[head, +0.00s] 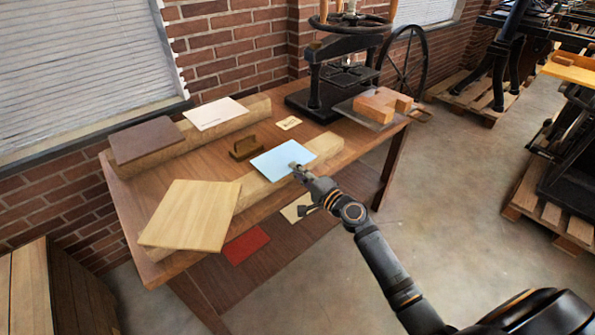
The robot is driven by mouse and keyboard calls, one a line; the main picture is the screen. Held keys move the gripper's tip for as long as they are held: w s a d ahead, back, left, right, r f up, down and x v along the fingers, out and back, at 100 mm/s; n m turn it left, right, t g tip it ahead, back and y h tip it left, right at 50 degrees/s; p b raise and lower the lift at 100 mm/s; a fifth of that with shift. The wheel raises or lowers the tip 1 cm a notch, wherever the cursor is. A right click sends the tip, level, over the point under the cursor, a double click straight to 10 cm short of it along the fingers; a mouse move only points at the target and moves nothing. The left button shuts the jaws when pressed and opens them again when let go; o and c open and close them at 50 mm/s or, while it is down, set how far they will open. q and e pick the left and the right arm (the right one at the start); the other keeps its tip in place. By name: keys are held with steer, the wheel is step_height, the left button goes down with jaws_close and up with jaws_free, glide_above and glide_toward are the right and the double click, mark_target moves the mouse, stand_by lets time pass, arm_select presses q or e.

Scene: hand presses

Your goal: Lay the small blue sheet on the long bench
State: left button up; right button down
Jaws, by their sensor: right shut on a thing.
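The small blue sheet (277,159) is flat over the near wooden beam on the long bench (205,168), a brown wooden table. My right gripper (295,168) is shut on the near right edge of the sheet. I cannot tell whether the sheet touches the beam or is a little above it. The near beam (323,148) shows to the right of the sheet. My left gripper is not in view.
A pale board (190,215) lies at the bench's near left. A dark board (147,140) and a white sheet (215,113) lie on the back beam. A brown handled block (245,147) stands mid-bench. A black press (345,70) stands behind right. A red sheet (246,245) lies below.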

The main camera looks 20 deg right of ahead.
steer(key=shift+s+f, duration=0.2)
steer(key=shift+f, duration=0.75)
steer(key=c, duration=1.3)
jaws_free()
steer(key=shift+w+f, duration=0.1)
steer(key=shift+w, duration=0.1)
steer(key=shift+c, duration=0.2)
steer(key=shift+w+d, duration=0.1)
steer(key=shift+r, duration=0.35)
steer(key=shift+r, duration=0.1)
steer(key=o, duration=0.4)
steer(key=shift+o, duration=0.2)
